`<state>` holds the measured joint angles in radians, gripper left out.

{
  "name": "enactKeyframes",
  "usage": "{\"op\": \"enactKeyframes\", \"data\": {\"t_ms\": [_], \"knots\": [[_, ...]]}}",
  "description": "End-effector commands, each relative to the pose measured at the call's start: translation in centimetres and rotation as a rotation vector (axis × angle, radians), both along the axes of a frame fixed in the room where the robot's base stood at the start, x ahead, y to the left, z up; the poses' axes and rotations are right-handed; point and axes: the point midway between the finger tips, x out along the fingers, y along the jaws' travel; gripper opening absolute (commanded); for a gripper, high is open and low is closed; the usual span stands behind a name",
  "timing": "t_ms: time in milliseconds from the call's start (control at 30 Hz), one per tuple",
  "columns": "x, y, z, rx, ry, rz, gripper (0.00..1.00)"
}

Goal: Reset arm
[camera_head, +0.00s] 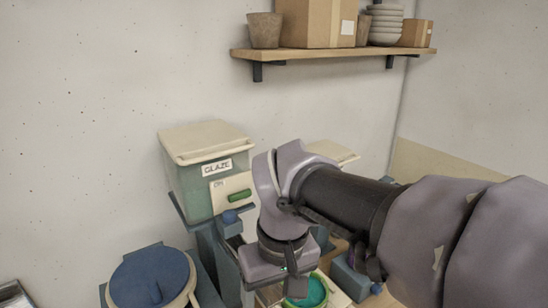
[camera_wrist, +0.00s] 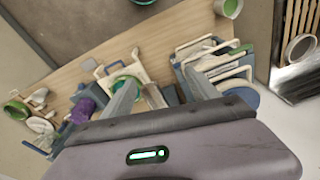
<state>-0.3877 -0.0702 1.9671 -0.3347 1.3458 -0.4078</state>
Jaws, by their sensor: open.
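My arm reaches in from the right in the head view and bends down at the wrist. In the wrist view my gripper (camera_wrist: 163,88) has its two grey fingers spread well apart, with nothing held between them. It hangs above a wooden surface crowded with buckets. A bucket with green-teal contents (camera_wrist: 127,86) lies beyond the left finger. A lidded bin labelled GLAZE (camera_head: 205,170) stands behind my wrist, to its left, in the head view. My wrist hides part of the bench in the head view, and the fingertips cannot be made out there.
A blue-lidded round bucket (camera_head: 152,278) stands at the lower left. A wall shelf (camera_head: 330,52) above carries pots, boxes and stacked bowls. In the wrist view, a purple item (camera_wrist: 83,111) and pale-handled containers crowd the surface; bare wood (camera_wrist: 165,45) shows between them and a dark panel.

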Motion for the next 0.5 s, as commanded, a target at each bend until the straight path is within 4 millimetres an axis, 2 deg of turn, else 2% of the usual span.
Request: {"op": "enactKeyframes", "data": {"t_ms": [33,167,267,500], "knots": [[-0.5,-0.9,-2.1,0.019,-0.017,-0.044,0.69],[-2.2,-3.3,-5.2,0.078,-0.070,-0.180,0.69],[-3.9,-5.3,-8.5,0.132,-0.123,-0.308,0.69],[-8.3,-9.4,-18.6,0.283,-0.273,-0.664,0.69]]}}
